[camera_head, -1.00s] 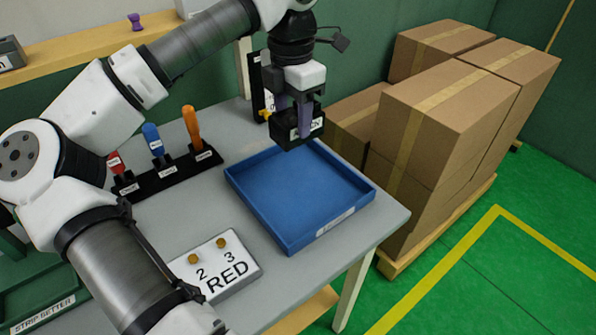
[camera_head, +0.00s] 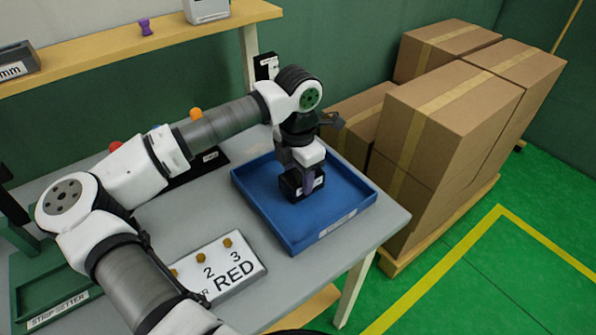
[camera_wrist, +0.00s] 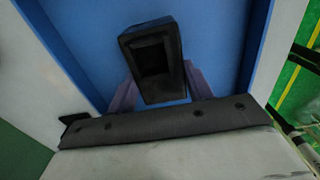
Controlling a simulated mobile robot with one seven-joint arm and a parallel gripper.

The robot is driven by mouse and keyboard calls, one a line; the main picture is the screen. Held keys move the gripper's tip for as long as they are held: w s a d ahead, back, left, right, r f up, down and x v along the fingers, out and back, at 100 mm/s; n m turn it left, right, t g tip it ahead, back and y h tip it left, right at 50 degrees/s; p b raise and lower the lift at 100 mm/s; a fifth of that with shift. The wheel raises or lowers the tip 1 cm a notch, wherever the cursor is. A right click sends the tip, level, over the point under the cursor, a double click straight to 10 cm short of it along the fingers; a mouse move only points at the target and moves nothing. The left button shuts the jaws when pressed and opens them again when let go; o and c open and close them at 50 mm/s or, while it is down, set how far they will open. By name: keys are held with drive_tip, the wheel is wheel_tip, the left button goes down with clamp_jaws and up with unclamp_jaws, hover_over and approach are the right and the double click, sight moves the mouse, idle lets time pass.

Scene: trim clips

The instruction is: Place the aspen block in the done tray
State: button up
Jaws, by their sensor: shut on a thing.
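The aspen block is a black block with a white label, in the head view (camera_head: 296,187); its lettering is too small to read now. My gripper (camera_head: 305,182) is shut on it, with purple fingers on its sides. The blue done tray (camera_head: 262,207) lies on the grey table, and the block is inside its walls, low over the floor. I cannot tell whether the block touches the floor. In the wrist view the block (camera_wrist: 172,88) sits between the purple fingers, with its dark hollow face toward the camera and the blue tray floor (camera_wrist: 90,35) behind it.
A white plate marked RED with small brass knobs (camera_head: 235,275) lies left of the tray. A black tool rack (camera_head: 205,165) is behind, partly hidden by my arm. Cardboard boxes (camera_head: 440,125) stand on a pallet right of the table. The tray's front floor is clear.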

sight(298, 176)
drive_tip(key=shift+f+b, duration=0.2)
drive_tip(key=shift+b, duration=0.1)
drive_tip(key=o, duration=1.1)
drive_tip(key=shift+r, duration=0.1)
drive_tip(key=shift+c, duration=0.2)
drive_tip(key=shift+r, duration=0.1)
wheel_tip(298, 176, up, 12)
drive_tip(key=b, duration=0.1)
